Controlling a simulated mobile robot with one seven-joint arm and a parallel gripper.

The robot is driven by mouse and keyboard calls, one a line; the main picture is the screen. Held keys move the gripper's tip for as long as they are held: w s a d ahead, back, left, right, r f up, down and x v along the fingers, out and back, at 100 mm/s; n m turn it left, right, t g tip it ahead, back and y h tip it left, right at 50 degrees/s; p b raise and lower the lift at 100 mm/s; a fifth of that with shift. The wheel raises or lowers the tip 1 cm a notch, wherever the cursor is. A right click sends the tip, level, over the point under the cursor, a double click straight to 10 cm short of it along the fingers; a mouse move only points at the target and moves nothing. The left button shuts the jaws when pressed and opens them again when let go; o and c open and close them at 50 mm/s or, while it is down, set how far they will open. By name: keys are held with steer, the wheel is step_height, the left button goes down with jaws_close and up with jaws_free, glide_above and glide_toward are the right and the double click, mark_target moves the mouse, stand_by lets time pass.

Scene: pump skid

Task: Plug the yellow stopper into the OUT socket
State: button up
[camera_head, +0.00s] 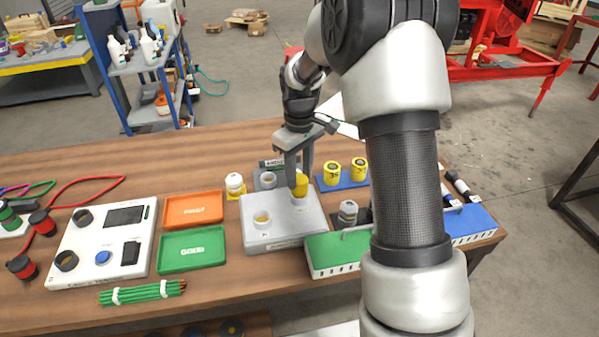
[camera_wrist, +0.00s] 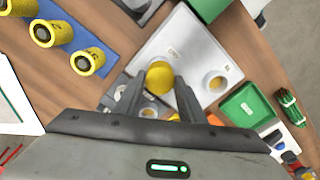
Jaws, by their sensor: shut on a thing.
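The yellow stopper (camera_head: 300,186) is between the fingertips of my gripper (camera_head: 297,176), which is shut on it. Its rounded yellow top shows between the fingers in the wrist view (camera_wrist: 160,76). It stands about upright over the far right part of the light grey socket block (camera_head: 283,230). Its lower end and the socket there are hidden, so I cannot tell how deep it sits. The labels are too small to read.
Yellow cylinders stand on a blue tray (camera_head: 345,182) right of my gripper. A white-and-yellow part (camera_head: 235,185) stands left of the block. Orange (camera_head: 193,208) and green (camera_head: 191,249) trays lie further left. A green box (camera_head: 338,254) with a handle is in front right.

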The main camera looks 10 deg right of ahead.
steer(key=shift+f, duration=0.55)
steer(key=o, duration=1.2)
steer(key=shift+o, duration=0.2)
steer(key=shift+r, duration=0.1)
step_height(320, 180, up, 17)
steer(key=p, duration=0.1)
steer(key=shift+r+p, duration=0.15)
steer(key=shift+p, duration=0.15)
